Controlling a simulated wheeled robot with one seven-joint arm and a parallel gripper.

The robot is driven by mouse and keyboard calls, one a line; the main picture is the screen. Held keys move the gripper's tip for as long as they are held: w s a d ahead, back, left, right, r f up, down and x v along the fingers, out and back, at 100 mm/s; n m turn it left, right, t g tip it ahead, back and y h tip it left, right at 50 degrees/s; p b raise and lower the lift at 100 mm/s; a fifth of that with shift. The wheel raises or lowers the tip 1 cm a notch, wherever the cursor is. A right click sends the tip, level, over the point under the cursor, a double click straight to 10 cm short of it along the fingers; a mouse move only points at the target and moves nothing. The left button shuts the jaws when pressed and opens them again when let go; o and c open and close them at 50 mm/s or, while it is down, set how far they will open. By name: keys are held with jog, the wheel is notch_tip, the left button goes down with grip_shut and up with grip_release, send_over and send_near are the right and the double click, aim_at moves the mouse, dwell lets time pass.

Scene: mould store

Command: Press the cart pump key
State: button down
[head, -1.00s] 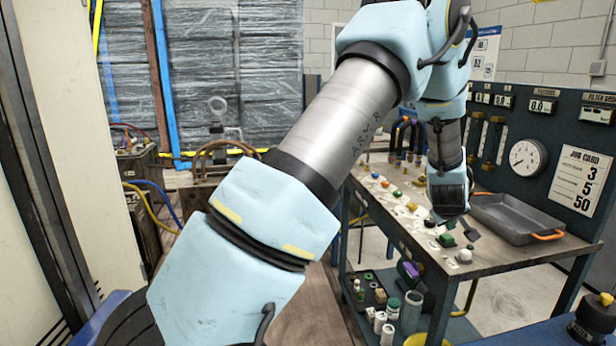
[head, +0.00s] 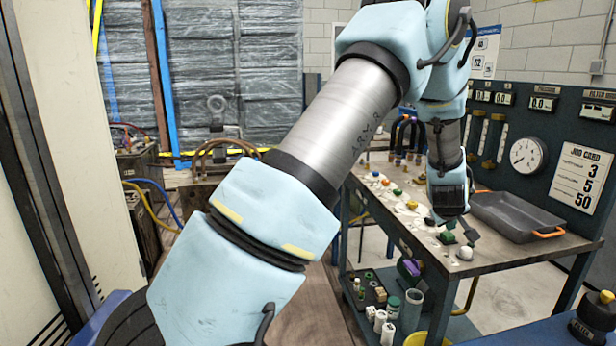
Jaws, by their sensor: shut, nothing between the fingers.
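A cart (head: 500,257) with a worn wooden top stands at the right. My gripper (head: 452,218) points down over the near end of this row, close to the green one. It is shut and empty. Its tips are hard to make out, and I cannot tell whether they touch anything.
A grey tray (head: 515,218) with orange handles lies on the cart, right of my gripper. A gauge panel (head: 570,120) with a job card (head: 582,178) stands behind. The cart's lower shelf holds several jars and small parts. My arm hides the middle of the view.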

aim_at(448, 236)
jog(key=shift+f+b, duration=0.4)
jog(key=shift+f, duration=0.05)
dwell(0.4)
jog(key=shift+r, duration=0.1)
jog(key=shift+r+p, duration=0.65)
jog(key=shift+r, duration=0.2)
notch_tip(448, 236, up, 6)
jog(key=p, duration=0.4)
